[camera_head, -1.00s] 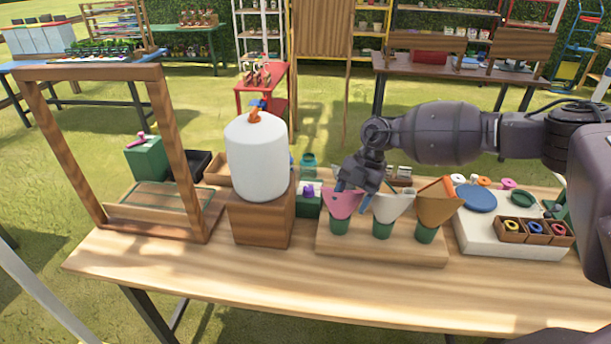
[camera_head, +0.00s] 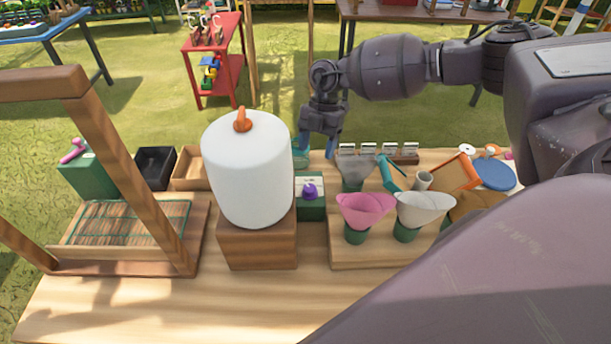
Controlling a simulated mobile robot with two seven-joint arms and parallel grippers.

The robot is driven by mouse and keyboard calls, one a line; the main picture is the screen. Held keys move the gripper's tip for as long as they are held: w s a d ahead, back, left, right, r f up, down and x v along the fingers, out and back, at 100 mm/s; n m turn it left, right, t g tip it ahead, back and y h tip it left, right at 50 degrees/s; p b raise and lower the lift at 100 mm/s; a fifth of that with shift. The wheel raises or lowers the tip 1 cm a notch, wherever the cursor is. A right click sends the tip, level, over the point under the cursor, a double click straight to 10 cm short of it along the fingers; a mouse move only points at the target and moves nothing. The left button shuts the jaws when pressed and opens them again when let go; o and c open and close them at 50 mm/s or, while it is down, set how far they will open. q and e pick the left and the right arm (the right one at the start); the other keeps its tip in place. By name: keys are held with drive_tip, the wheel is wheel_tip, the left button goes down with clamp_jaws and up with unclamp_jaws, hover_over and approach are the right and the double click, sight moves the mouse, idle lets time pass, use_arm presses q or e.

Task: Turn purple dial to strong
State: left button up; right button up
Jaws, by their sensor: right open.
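The purple dial (camera_head: 310,191) sits on a small green box (camera_head: 312,209) with a pale top plate, just right of the white cylinder. Any marking for strong is too small to read. My right gripper (camera_head: 318,150) points down, open and empty, above and behind the green box and apart from the dial. Its blue-grey fingers are spread. My left gripper does not show.
A large white cylinder (camera_head: 248,170) with an orange knob stands on a wooden block left of the dial. Pink (camera_head: 365,208) and white (camera_head: 425,208) cones stand on a wooden board to the right. A wooden frame (camera_head: 130,170) is at the left.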

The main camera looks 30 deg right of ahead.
sight(310, 186)
drive_tip(key=x, duration=1)
drive_tip(key=shift+s, duration=0.1)
drive_tip(key=shift+c, duration=0.2)
drive_tip(key=c, duration=0.9)
drive_tip(key=n, duration=0.2)
drive_tip(key=n+g+h, duration=0.1)
drive_tip(key=n, duration=0.2)
drive_tip(key=shift+a+h+p, duration=0.15)
drive_tip(key=shift+h+p, duration=0.15)
drive_tip(key=shift+p, duration=0.05)
drive_tip(key=o, duration=0.9)
drive_tip(key=shift+o, duration=0.2)
